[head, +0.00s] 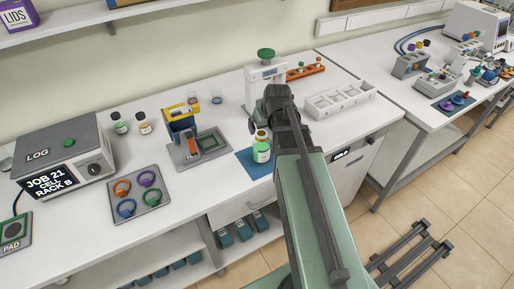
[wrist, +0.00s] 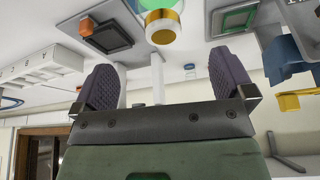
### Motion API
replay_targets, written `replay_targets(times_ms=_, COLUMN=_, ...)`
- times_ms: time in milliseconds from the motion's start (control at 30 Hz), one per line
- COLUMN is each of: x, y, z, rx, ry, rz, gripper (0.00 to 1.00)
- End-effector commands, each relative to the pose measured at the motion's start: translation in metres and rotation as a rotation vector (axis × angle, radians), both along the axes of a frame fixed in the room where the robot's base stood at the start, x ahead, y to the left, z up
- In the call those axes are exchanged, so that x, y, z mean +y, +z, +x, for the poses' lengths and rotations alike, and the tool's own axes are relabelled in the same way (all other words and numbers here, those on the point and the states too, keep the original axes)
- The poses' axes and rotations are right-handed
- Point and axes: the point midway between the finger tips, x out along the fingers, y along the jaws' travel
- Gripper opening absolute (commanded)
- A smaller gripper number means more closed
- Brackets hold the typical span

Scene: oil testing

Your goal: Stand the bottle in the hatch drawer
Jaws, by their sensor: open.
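A bottle (head: 262,150) with green contents and a yellow-gold cap stands upright on a blue mat (head: 246,166) near the bench's front edge. Its gold cap (wrist: 165,27) shows at the top of the wrist view, beyond the fingers and apart from them. My gripper (wrist: 165,82) is open and empty, its two dark padded fingers spread wide. In the head view my arm hides the fingertips, close behind the bottle. A closed drawer front (head: 240,206) sits under the bench; I cannot tell whether it is the hatch drawer.
A blue and yellow device (head: 182,122) with a grey base stands left of the bottle. Two small bottles (head: 119,123) (head: 144,123) stand farther left, near a grey LOG box (head: 65,150). A tray of coloured rings (head: 139,194) lies in front. A white rack (head: 340,101) is at right.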

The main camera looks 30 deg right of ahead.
Motion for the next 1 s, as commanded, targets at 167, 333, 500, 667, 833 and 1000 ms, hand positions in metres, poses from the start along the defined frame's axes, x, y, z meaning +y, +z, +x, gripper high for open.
replay_targets(times_ms=167, x=-0.001, y=-0.044, z=0.015, rx=0.001, ry=0.001, rz=0.0, gripper=1.0)
replay_targets(times_ms=333, x=-0.001, y=-0.044, z=0.017, rx=0.001, ry=0.0, rz=0.0, gripper=1.0)
replay_targets(times_ms=500, x=0.001, y=-0.071, z=0.023, rx=0.002, ry=0.0, rz=0.0, gripper=1.0)
replay_targets(times_ms=667, x=0.001, y=-0.096, z=0.033, rx=0.002, ry=0.0, rz=0.0, gripper=1.0)
replay_targets(times_ms=833, x=0.002, y=-0.092, z=0.034, rx=0.002, ry=-0.001, rz=0.001, gripper=1.0)
replay_targets(times_ms=1000, x=0.002, y=-0.092, z=0.034, rx=0.002, ry=-0.001, rz=0.001, gripper=0.82)
